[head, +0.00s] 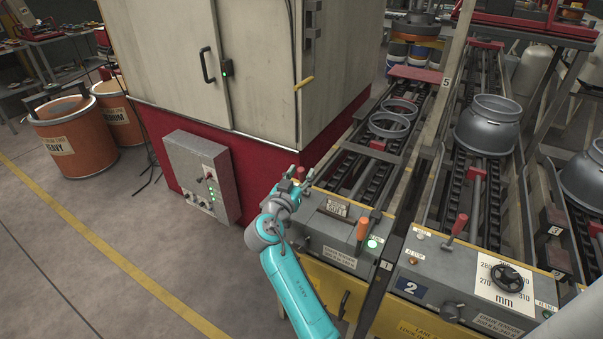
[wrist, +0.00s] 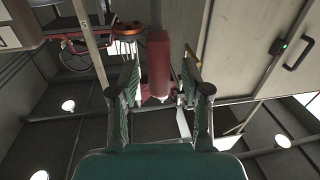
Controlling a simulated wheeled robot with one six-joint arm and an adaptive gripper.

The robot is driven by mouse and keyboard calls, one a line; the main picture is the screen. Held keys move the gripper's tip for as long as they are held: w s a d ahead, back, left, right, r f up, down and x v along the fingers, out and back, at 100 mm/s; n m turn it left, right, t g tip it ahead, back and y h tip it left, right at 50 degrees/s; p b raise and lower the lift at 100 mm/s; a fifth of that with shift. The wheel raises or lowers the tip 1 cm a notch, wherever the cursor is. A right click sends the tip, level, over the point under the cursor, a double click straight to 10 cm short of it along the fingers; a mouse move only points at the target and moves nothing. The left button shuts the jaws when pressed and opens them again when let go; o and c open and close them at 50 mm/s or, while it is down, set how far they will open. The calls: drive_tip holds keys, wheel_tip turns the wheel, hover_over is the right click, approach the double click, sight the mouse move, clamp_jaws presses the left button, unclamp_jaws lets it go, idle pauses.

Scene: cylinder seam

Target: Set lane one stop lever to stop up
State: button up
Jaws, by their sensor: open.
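My gripper (head: 294,186) is at the left end of the lane one console (head: 335,232). In the wrist view, my gripper (wrist: 159,80) is open, with one finger on each side of a red lever handle (wrist: 159,62). Gaps show between the handle and both fingers, so it is not gripped. In the head view only the handle's top (head: 301,172) shows beside the fingers; its shaft and base are hidden, and its exact setting cannot be told.
A grey cabinet (head: 215,60) stands close behind my arm.

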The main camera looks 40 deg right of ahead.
drive_tip(key=shift+w+d, duration=0.25)
drive_tip(key=shift+d, duration=0.25)
clamp_jaws()
drive_tip(key=shift+s+a+f+n+t+h, duration=0.1)
drive_tip(key=shift+s+a+f+t+h, duration=0.1)
drive_tip(key=shift+a+h, duration=0.2)
drive_tip(key=shift+s+a+f+n+t+h, duration=0.1)
drive_tip(key=shift+a+t+h, duration=0.1)
drive_tip(key=shift+a+h, duration=0.2)
drive_tip(key=shift+s+a+f+n+t+h, duration=0.1)
drive_tip(key=shift+s+a+f+t+h, duration=0.1)
drive_tip(key=shift+a+h, duration=0.15)
unclamp_jaws()
drive_tip(key=shift+w, duration=0.1)
